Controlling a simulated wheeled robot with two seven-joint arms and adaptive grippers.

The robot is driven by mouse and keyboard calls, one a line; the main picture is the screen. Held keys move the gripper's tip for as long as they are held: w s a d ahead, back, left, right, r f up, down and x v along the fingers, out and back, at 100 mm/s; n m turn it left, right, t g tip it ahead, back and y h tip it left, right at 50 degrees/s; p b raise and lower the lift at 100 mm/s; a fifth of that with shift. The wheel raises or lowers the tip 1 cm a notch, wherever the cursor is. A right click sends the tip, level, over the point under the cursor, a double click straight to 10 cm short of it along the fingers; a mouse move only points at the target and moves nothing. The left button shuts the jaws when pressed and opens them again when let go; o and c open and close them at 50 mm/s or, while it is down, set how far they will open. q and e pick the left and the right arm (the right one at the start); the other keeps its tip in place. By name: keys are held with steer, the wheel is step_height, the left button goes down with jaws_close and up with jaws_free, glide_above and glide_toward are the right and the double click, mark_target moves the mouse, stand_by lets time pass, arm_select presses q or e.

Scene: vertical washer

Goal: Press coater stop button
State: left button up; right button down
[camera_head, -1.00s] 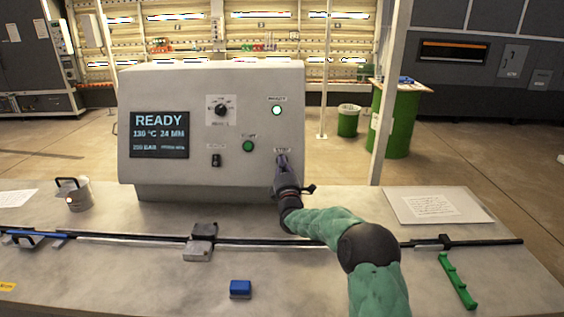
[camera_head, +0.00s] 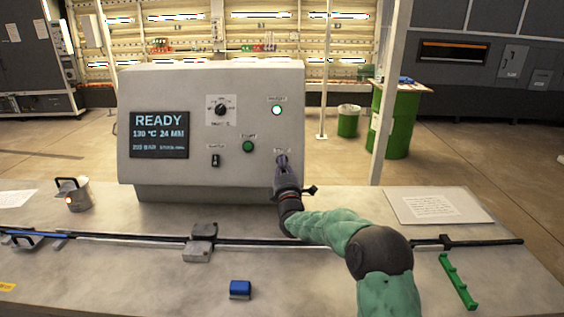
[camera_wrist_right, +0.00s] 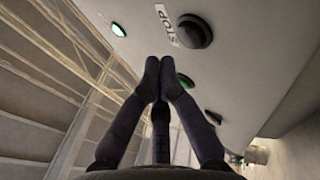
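The coater panel (camera_head: 250,85) stands on the table with a screen (camera_head: 159,135) reading READY. The stop button (camera_wrist_right: 195,32) is a dark round knob beside a STOP label (camera_wrist_right: 163,25) in the right wrist view. In the head view my right gripper (camera_head: 282,158) hides the button. My right gripper's fingertips (camera_wrist_right: 160,65) are together with nothing between them. In the wrist view they show a little below and left of the button, not over it. I cannot tell their distance from the panel. My left gripper is not in view.
A green button (camera_head: 248,146), a black switch (camera_head: 215,160), a rotary dial (camera_head: 221,109) and a lit green lamp (camera_head: 277,110) are on the same panel. A black rail (camera_head: 330,242) crosses the table. A blue block (camera_head: 240,289) and a green handle (camera_head: 458,281) lie in front.

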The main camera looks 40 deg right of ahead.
steer(key=shift+s+a+r, duration=0.45)
steer(key=shift+s+a, duration=0.1)
steer(key=shift+s, duration=0.1)
steer(key=shift+s+a+r, duration=0.4)
steer(key=shift+s+a, duration=0.15)
steer(key=shift+s, duration=0.1)
